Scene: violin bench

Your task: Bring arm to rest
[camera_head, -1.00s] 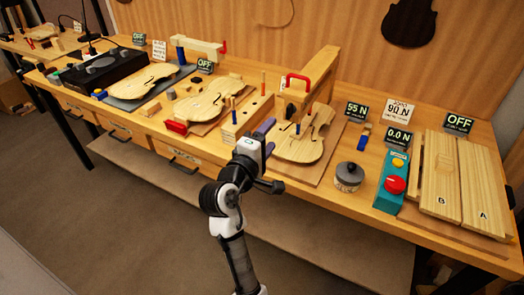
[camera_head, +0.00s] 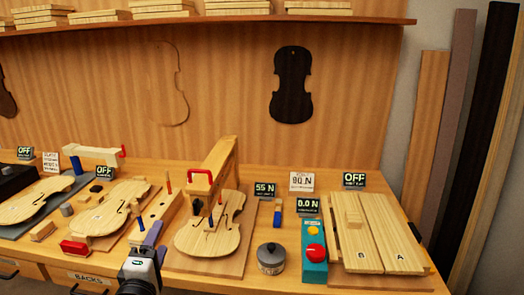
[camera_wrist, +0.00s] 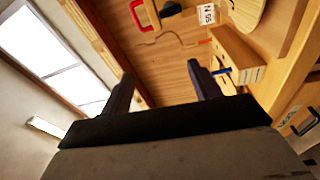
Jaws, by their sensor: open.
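My gripper (camera_head: 150,240) is at the lower left of the head view, in front of the bench edge and beside a wooden block with tools. In the wrist view my gripper (camera_wrist: 160,80) shows two dark fingers spread apart with nothing between them. A window and the wooden back wall show beyond the fingers. Most of my arm is out of the head view.
The workbench (camera_head: 200,277) holds several violin plates, including one (camera_head: 210,235) under a wooden press with a red handle (camera_head: 200,175). A dark jar (camera_head: 270,258), a teal button box (camera_head: 313,250) and boards A and B (camera_head: 370,235) stand to the right.

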